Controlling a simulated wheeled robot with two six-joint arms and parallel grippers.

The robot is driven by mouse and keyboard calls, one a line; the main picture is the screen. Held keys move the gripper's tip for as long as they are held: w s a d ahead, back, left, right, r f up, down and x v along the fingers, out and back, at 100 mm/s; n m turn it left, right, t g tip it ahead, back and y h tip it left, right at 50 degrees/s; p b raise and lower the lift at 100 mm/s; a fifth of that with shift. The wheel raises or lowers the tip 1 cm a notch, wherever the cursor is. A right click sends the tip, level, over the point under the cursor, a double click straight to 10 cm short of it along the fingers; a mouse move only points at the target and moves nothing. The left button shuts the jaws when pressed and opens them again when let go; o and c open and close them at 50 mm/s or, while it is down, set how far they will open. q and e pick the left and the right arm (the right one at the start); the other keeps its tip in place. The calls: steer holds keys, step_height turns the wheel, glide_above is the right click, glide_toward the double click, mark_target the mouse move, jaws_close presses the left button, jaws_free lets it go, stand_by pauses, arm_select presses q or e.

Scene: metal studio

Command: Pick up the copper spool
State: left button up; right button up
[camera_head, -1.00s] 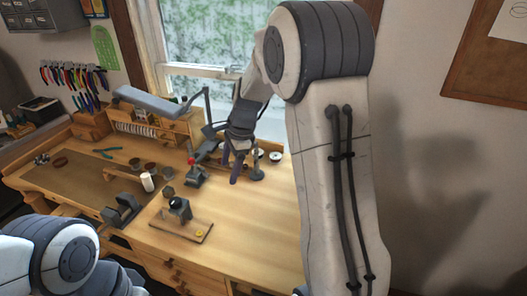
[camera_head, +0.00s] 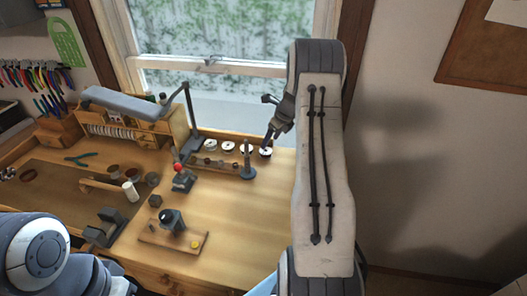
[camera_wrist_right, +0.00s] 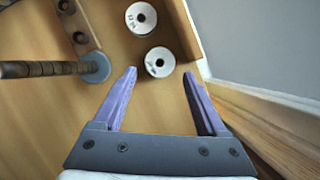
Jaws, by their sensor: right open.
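Several spools with pale tops and dark centre holes stand in a row at the back right of the bench; the rightmost (camera_head: 265,152) is just below my right gripper (camera_head: 269,139). In the right wrist view, one spool (camera_wrist_right: 160,62) lies just beyond and between the open fingertips of my right gripper (camera_wrist_right: 160,76), and another (camera_wrist_right: 141,18) stands farther off. The fingers hold nothing. I cannot tell from the small blurred labels which spool is copper. My left arm shows at the lower left, but its gripper is out of view.
A dark ringed post on a round base (camera_wrist_right: 95,68) stands left of the fingers. A wooden edge strip (camera_wrist_right: 183,28) runs right of the spools, near the window wall. A lamp (camera_head: 188,115) stands left of the spools. The front right of the bench (camera_head: 235,215) is clear.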

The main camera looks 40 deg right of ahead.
mark_target(267, 149)
steer(key=shift+w+f, duration=0.15)
steer(key=shift+f, duration=0.2)
steer(key=p+x, duration=0.2)
steer(key=x, duration=0.2)
steer(key=shift+f, duration=0.75)
steer(key=c, duration=1.2)
